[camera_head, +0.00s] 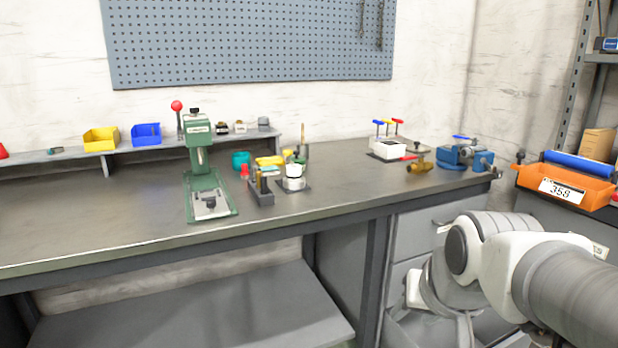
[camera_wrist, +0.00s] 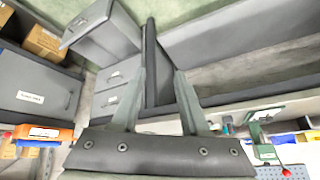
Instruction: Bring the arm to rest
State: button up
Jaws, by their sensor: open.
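My arm (camera_head: 540,265) shows at the lower right of the head view, folded in front of the bench drawers. My gripper's jaws cannot be made out in that view. In the wrist view my gripper (camera_wrist: 159,72) has its two fingers apart, with nothing between them. The picture there is turned over, and beyond the fingers are the bench's drawers and lower shelf.
The workbench (camera_head: 110,222) carries a green press (camera_head: 200,150), a white block with coloured handles (camera_head: 388,148), a brass valve (camera_head: 419,165) and a blue vise (camera_head: 455,156). An orange bin (camera_head: 566,183) is right of the bench. The bench's left part is clear.

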jog(key=s+a+f+n, duration=0.1)
jog(key=s+n, duration=0.1)
jog(key=s, duration=0.6)
notch_tip(320, 180, up, 28)
jog(key=g+p, duration=0.1)
jog(key=p, duration=2.7)
jog(key=shift+s+r+p, duration=0.15)
jog(key=shift+s+p, duration=0.15)
jog(key=shift+s, duration=0.15)
